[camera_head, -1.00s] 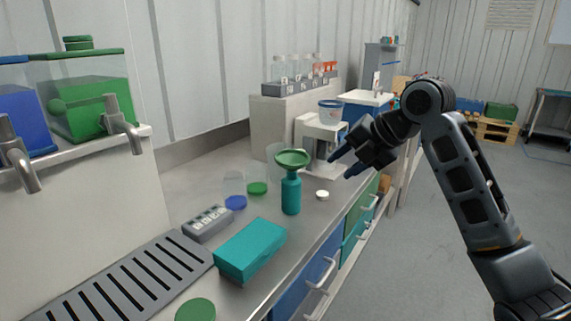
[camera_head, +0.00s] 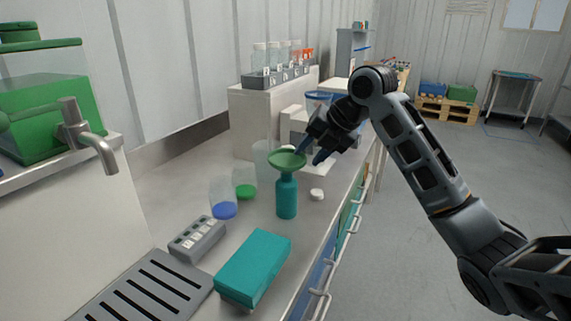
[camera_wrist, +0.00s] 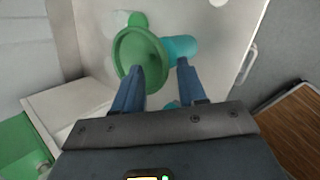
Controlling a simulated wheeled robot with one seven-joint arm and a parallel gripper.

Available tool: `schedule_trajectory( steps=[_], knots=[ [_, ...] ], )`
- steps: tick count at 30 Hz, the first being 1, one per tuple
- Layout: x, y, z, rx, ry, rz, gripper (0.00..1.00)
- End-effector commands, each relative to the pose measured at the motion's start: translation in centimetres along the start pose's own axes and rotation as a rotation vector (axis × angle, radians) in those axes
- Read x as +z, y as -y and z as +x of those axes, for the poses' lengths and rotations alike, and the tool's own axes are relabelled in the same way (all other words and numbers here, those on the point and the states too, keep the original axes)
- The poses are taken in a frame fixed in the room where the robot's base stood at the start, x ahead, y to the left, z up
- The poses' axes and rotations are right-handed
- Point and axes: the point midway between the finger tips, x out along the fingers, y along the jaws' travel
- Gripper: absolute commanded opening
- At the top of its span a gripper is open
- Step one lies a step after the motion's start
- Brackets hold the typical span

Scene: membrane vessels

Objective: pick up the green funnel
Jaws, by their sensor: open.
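The green funnel (camera_head: 287,160) sits upright in the mouth of a teal bottle (camera_head: 286,197) on the counter. In the wrist view the funnel's round green rim (camera_wrist: 138,54) lies just beyond and left of my fingertips, with the teal bottle (camera_wrist: 180,48) behind it to the right. My gripper (camera_head: 308,158) is open and empty, at about the height of the funnel on its right side. In the wrist view the left fingertip of my gripper (camera_wrist: 160,68) overlaps the funnel's edge in the picture. I cannot tell whether they touch.
A teal box (camera_head: 252,267), a grey button block (camera_head: 197,238) and cups with blue (camera_head: 224,210) and green (camera_head: 245,191) contents stand left of the bottle. A small white cap (camera_head: 317,195) lies at its right. A white machine (camera_head: 298,122) stands behind.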

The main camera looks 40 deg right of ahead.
Motion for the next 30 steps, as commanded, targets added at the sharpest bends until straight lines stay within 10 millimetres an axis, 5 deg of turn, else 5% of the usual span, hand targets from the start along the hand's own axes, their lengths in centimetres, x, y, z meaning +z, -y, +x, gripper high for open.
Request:
schedule_trajectory(
  steps=[7,16,30],
  knots=[
    [-0.2,-0.2,3.2,0.0,-0.003,0.0,0.41],
    [-0.2,-0.2,3.7,0.0,-0.001,0.0,0.41],
    [-0.2,-0.2,3.7,0.0,-0.001,0.0,0.0]
  ],
)
